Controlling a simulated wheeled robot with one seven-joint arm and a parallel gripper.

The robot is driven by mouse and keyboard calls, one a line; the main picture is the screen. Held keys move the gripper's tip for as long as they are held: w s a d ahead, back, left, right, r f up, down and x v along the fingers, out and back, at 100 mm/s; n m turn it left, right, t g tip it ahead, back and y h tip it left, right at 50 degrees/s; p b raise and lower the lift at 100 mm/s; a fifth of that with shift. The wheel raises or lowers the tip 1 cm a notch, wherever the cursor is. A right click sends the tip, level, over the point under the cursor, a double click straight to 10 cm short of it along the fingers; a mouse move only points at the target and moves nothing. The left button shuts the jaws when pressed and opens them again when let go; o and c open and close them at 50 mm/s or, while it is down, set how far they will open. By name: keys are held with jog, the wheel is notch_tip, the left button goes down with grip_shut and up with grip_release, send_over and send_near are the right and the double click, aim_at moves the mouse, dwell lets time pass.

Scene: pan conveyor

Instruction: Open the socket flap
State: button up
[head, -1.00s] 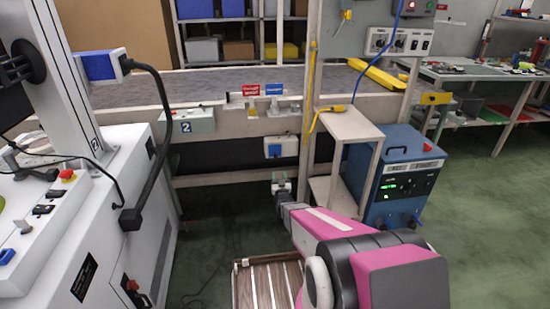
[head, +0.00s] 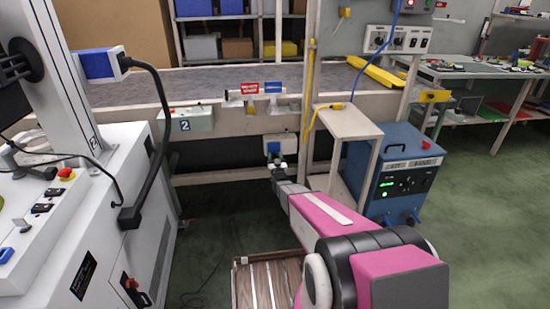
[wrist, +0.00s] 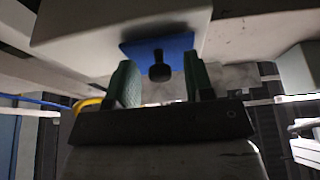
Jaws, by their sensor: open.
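The socket is a white box (head: 290,142) on the lower front rail of the conveyor, with a blue flap (head: 273,147) on its face. In the wrist view, the white box (wrist: 120,28) fills the top and the blue flap (wrist: 135,52) hangs on it, with a dark knob (wrist: 159,70) at its lower middle. The flap looks closed. My gripper (head: 277,162) is just below the socket in the head view. In the wrist view its green fingers (wrist: 160,80) are open, one to each side of the knob. I cannot tell whether they touch it.
The conveyor rail (head: 225,125) runs above. A yellow post and a small beige stand (head: 345,122) are close on the right, with a blue power unit (head: 405,175) beyond.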

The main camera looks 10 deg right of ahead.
grip_shut()
jog(key=shift+s+r, duration=0.1)
jog(key=shift+s, duration=0.05)
jog(key=shift+s+r+g, duration=0.55)
jog(key=shift+s+g, duration=0.15)
jog(key=shift+g, duration=0.5)
notch_tip(320, 180, up, 9)
jog(key=s+g, duration=0.1)
jog(key=g, duration=1.4)
jog(key=shift+r+g, duration=0.1)
jog(key=shift+g, duration=0.2)
